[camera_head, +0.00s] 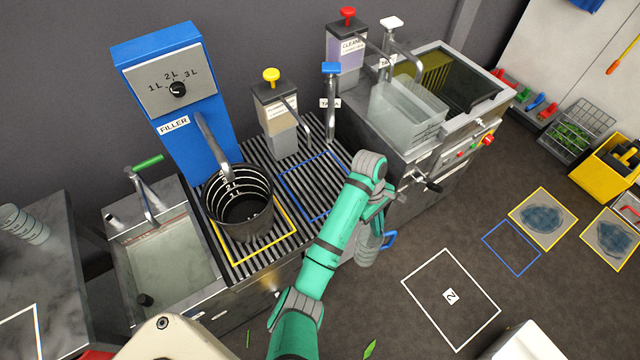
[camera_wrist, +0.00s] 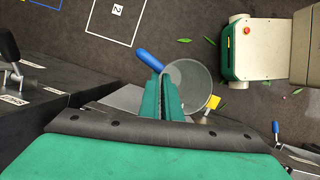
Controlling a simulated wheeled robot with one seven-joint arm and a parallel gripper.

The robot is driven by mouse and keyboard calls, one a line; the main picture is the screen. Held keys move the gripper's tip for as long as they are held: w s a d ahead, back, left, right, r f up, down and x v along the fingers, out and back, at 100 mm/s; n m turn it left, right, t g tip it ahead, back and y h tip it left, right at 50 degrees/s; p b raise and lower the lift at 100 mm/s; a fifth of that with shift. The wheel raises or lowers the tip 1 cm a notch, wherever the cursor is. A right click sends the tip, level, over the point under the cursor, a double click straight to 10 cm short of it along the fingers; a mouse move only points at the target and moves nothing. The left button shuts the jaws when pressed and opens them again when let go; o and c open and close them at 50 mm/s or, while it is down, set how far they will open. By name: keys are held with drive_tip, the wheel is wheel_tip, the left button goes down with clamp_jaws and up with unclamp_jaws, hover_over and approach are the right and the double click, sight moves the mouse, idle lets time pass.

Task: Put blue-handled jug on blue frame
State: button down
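The blue-handled jug (camera_head: 366,252) is a clear grey vessel hanging below my gripper (camera_head: 378,208), beside the counter's front. Its blue handle (camera_head: 389,240) points right. In the wrist view the jug (camera_wrist: 195,85) shows its open mouth, with the handle (camera_wrist: 149,60) at upper left. My gripper's fingers (camera_wrist: 163,98) are close together at the jug's rim and appear shut on its wall; the exact contact is hidden. A blue frame (camera_head: 283,182) is marked on the slatted counter, partly hidden by my arm. Another blue frame (camera_head: 499,257) is on the floor.
A black bucket (camera_head: 240,205) stands in the yellow frame under the blue filler (camera_head: 190,140). A dispenser with a yellow knob (camera_head: 275,110) and a blue-topped tap (camera_head: 331,100) stand behind the slatted counter's blue frame. A tank with a clear bin (camera_head: 408,115) is right.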

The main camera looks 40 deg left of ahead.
drive_tip(key=s+a+r+n+t+y, duration=0.2)
drive_tip(key=a+r+n, duration=0.5)
drive_tip(key=n, duration=0.4)
drive_tip(key=s+a+r+n+t+y, duration=0.25)
drive_tip(key=a+r+n, duration=0.25)
drive_tip(key=a+n, duration=0.55)
drive_tip(key=w+a+f, duration=0.1)
drive_tip(key=w+a, duration=0.2)
drive_tip(key=a, duration=0.5)
drive_tip(key=w+a+f, duration=0.2)
drive_tip(key=w+a, duration=0.1)
drive_tip(key=a, duration=0.4)
drive_tip(key=shift+w+a, duration=0.35)
drive_tip(key=shift+a, duration=0.05)
drive_tip(key=c, duration=2.3)
unclamp_jaws()
drive_tip(key=shift+f, duration=0.1)
drive_tip(key=o, duration=0.3)
